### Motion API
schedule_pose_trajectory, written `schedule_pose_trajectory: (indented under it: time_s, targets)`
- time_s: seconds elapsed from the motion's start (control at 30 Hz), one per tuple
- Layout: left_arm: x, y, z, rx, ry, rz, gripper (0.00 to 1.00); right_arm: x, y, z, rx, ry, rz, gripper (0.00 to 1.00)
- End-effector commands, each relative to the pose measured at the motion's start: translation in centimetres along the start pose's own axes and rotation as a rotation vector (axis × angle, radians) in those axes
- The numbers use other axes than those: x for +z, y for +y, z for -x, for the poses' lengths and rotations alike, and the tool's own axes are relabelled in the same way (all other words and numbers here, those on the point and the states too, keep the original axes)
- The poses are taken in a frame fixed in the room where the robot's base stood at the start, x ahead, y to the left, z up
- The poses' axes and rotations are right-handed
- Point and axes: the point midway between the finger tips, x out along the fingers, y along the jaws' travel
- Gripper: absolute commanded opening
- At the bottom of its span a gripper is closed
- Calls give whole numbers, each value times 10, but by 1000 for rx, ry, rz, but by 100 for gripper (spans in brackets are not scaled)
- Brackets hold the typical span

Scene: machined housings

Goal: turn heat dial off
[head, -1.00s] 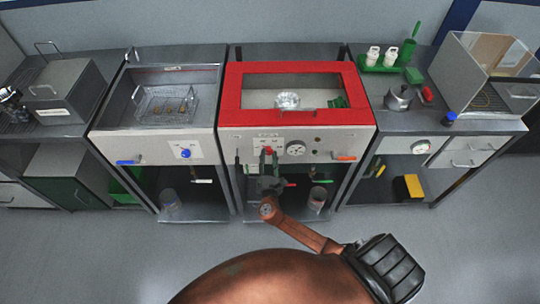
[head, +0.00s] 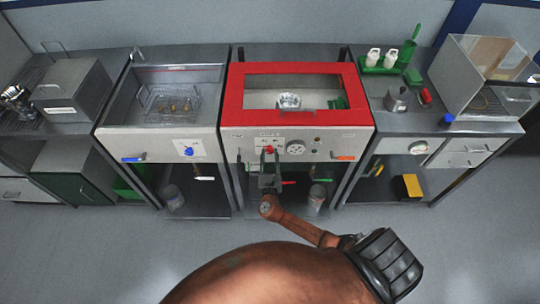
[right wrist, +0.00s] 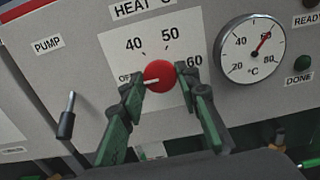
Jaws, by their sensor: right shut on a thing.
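The heat dial is a round red knob (right wrist: 162,77) with a white pointer mark, on the grey front panel under the red-framed bath. In the right wrist view the mark points left, towards the OFF label (right wrist: 125,79); 40, 50 and 60 are printed around the knob. My right gripper (right wrist: 160,84) is shut on the knob, one green finger on each side. In the head view the red dial (head: 269,150) shows just above my right gripper (head: 269,157), which reaches up from below. My left gripper is not in view.
A round °C gauge (right wrist: 250,48) sits right of the dial, its needle near 60. The PUMP toggle lever (right wrist: 67,118) is at left. A green DONE light (right wrist: 302,63) is at right. An orange handle (head: 344,157) sits further right on the panel.

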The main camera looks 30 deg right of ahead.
Motion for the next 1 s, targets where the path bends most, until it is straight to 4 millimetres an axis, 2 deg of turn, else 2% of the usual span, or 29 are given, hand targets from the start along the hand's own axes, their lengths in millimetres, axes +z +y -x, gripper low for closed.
schedule_pose_trajectory:
  time_s: [0.27,0.3,0.53,0.83,1.0]
  targets:
    - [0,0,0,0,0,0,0,-2,0,0,2,2,2,6]
    - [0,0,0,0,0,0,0,-2,0,0,2,2,2,31]
    - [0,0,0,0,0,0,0,-1,0,0,1,1,1,47]
    - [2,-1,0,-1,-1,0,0,-1,0,2,0,1,0,47]
    - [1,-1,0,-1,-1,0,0,-1,0,21,1,2,-2,47]
